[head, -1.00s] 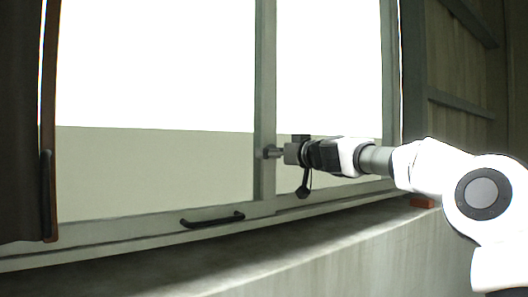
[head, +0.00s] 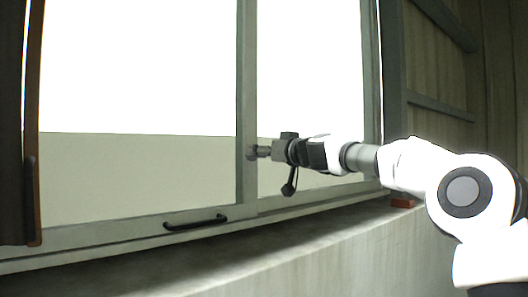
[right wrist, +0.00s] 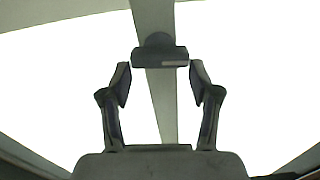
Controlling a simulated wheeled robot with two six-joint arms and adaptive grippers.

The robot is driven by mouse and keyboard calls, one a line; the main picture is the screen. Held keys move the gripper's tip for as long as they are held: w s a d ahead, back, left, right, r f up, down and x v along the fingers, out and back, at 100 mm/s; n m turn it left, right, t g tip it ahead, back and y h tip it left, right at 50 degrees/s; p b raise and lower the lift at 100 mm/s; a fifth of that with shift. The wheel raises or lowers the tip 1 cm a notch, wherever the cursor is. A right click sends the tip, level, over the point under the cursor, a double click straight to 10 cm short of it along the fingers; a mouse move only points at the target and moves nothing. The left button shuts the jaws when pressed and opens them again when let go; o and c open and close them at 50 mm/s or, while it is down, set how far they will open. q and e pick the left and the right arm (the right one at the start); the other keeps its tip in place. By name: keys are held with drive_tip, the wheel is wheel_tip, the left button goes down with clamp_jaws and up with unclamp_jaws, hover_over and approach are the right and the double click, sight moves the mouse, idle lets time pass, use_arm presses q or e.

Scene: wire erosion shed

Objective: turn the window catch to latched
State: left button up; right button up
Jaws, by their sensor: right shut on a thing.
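The window catch (head: 252,152) sits on the grey upright bar between the two panes. In the right wrist view it is a dark crosspiece (right wrist: 160,57) with a rounded hub above, lying across the upright bar. My right gripper (head: 275,151) reaches it from the right in the head view. The catch's exact angle is hard to read in the head view. My left gripper is not in view.
A black pull handle (head: 196,222) lies on the lower window rail left of the catch. A concrete sill (head: 250,240) runs below. A brown-edged dark panel (head: 30,140) stands at the left. A small reddish block (head: 402,203) sits on the sill under my right arm.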

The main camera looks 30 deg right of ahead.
drive_tip(key=shift+w+d+f+m, duration=0.1)
drive_tip(key=shift+f+m, duration=0.05)
drive_tip(key=shift+m, duration=2.7)
drive_tip(key=shift+w+d+f+m, duration=0.1)
drive_tip(key=shift+f+m, duration=0.1)
drive_tip(key=shift+m, duration=2.6)
drive_tip(key=shift+d+f+m, duration=0.1)
drive_tip(key=shift+f+m, duration=0.05)
drive_tip(key=shift+m, duration=2.7)
